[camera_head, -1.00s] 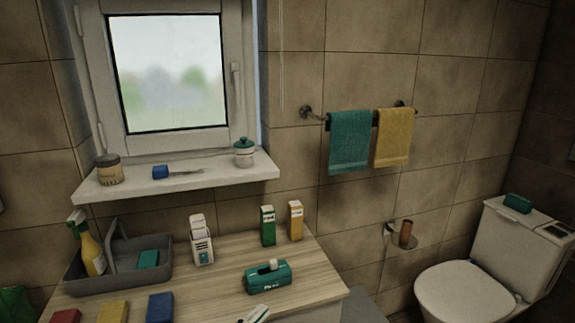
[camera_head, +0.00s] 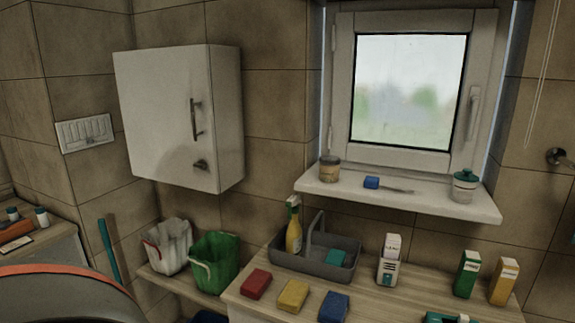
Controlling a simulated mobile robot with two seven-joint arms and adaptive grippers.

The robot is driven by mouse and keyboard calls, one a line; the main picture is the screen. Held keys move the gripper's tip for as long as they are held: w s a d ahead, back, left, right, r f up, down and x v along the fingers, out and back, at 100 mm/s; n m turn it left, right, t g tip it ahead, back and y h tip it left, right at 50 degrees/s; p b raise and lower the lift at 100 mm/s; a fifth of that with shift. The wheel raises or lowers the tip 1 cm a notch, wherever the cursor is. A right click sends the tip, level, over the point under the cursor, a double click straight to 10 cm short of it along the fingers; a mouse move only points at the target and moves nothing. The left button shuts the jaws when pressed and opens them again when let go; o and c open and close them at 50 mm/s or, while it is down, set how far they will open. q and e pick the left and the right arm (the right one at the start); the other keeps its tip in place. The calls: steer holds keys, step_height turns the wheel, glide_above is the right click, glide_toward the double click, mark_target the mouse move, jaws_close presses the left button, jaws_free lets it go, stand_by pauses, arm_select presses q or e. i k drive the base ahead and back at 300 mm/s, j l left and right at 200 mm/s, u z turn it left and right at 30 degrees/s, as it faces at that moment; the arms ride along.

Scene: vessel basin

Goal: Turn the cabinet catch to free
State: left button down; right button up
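A white wall cabinet (camera_head: 165,120) hangs on the tiled wall left of the window, with its door closed. A dark vertical handle (camera_head: 196,119) sits near the right edge of the door. Below it is a small dark catch (camera_head: 201,165); it is too small to tell exactly how it is turned. Neither of my grippers is in view.
Below the cabinet stand a white bin (camera_head: 168,246) and a green bucket (camera_head: 215,262). A wooden counter (camera_head: 262,306) holds a grey caddy (camera_head: 290,262), coloured sponges and several boxes. A window sill (camera_head: 420,203) juts out at right. The wall around the cabinet is clear.

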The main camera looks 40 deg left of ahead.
mark_target(201, 164)
steer(key=u, duration=1.9)
